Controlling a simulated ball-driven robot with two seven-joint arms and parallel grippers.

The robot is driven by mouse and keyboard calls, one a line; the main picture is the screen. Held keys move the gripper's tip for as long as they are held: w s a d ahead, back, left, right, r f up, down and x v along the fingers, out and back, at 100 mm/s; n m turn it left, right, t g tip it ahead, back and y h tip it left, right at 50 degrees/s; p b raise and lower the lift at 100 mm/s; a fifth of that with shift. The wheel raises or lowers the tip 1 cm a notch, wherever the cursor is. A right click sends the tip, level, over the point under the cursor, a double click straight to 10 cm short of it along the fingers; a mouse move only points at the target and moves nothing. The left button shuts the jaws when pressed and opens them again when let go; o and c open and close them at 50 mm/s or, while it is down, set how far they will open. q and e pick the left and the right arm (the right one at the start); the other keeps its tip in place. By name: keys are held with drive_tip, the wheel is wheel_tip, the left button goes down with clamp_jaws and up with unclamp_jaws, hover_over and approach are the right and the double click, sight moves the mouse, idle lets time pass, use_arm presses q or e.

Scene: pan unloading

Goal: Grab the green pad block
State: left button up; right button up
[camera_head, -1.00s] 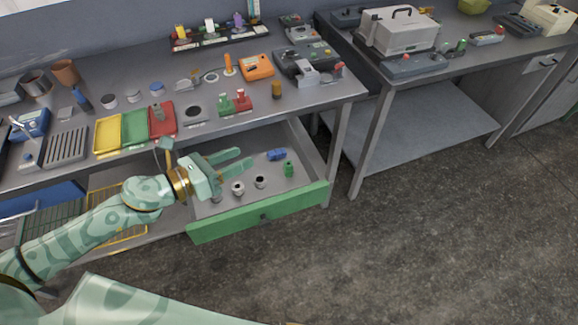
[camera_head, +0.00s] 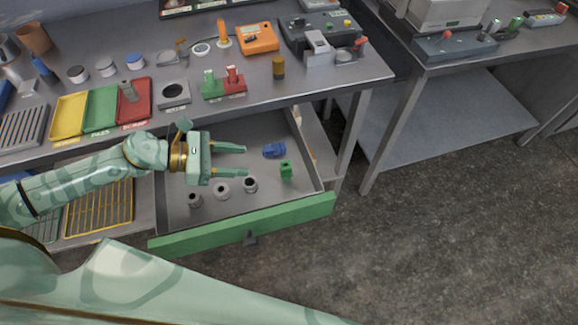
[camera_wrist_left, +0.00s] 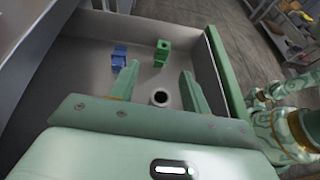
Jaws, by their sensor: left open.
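The green pad block (camera_head: 286,170) stands in the open drawer (camera_head: 180,211), toward its right end. In the left wrist view the green pad block (camera_wrist_left: 162,53) lies beyond my fingertips, a little right of the middle. My left gripper (camera_head: 245,161) is open and empty over the drawer, left of the block and apart from it. Its two fingers (camera_wrist_left: 158,82) point toward the block in the wrist view. A blue block (camera_head: 274,150) lies behind and left of the green one; it also shows in the wrist view (camera_wrist_left: 119,57). My right gripper does not show.
Several small round metal parts, such as one ring (camera_head: 221,191), stand in the drawer in front of my gripper. The drawer's green front (camera_head: 245,226) and the bench edge above bound the space. Yellow, green and red trays (camera_head: 133,102) sit on the bench.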

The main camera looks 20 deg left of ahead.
sight(289, 166)
use_arm(q)
drive_tip(key=x, duration=0.9)
drive_tip(key=shift+d+r, duration=0.15)
drive_tip(key=shift+r, duration=0.05)
drive_tip(key=x, duration=0.6)
drive_tip(key=shift+s+d+f, duration=0.1)
drive_tip(key=shift+s, duration=0.05)
drive_tip(key=shift+c, duration=0.4)
clamp_jaws()
